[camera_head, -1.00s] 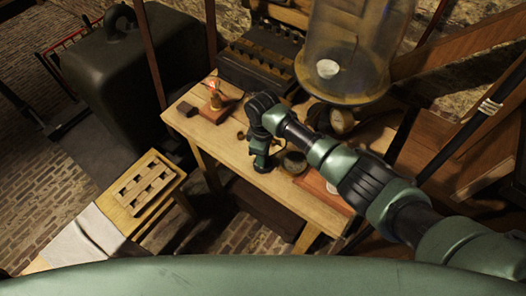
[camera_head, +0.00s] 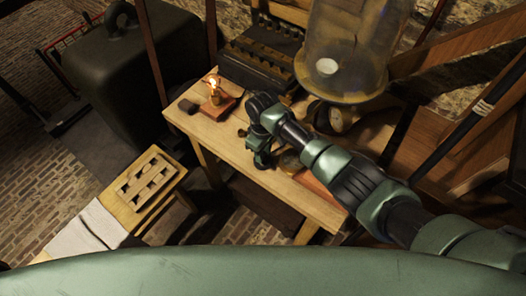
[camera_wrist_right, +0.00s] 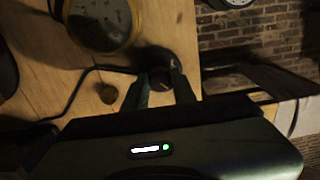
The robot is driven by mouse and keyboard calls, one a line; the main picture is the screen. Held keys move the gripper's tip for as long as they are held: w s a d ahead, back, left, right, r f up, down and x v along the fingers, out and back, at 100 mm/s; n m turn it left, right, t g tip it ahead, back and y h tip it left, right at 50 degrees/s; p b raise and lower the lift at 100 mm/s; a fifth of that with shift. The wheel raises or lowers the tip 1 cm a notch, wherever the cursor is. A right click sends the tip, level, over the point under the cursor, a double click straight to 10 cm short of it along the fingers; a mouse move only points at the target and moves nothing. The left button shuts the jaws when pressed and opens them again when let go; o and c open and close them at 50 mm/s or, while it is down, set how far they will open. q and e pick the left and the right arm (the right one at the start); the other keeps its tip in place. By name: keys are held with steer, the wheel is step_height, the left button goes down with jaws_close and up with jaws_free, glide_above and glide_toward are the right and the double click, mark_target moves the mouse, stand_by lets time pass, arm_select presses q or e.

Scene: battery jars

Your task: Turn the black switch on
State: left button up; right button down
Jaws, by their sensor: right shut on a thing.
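In the right wrist view, the fingertips of my right gripper (camera_wrist_right: 162,80) are shut on a small dark thing (camera_wrist_right: 160,82) at the tabletop, which looks like the black switch. A dark cable (camera_wrist_right: 90,72) runs to it. My fingers and the dim light hide most of its shape, and its lever cannot be made out. In the head view my right gripper (camera_head: 262,160) is low at the front edge of the wooden table (camera_head: 228,137). A bulb (camera_head: 213,86) on a red-brown base (camera_head: 218,105) glows bright yellow-orange. My left gripper is not in view.
A glass bell jar (camera_head: 350,50) stands behind my right arm. A slotted wooden rack (camera_head: 150,180) is on the lower-left bench.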

steer(key=shift+w+r, duration=0.1)
steer(key=c, duration=1.1)
jaws_free()
steer(key=shift+c, duration=0.2)
step_height(320, 180, up, 8)
steer(key=shift+f+b, duration=0.1)
steer(key=shift+b, duration=0.3)
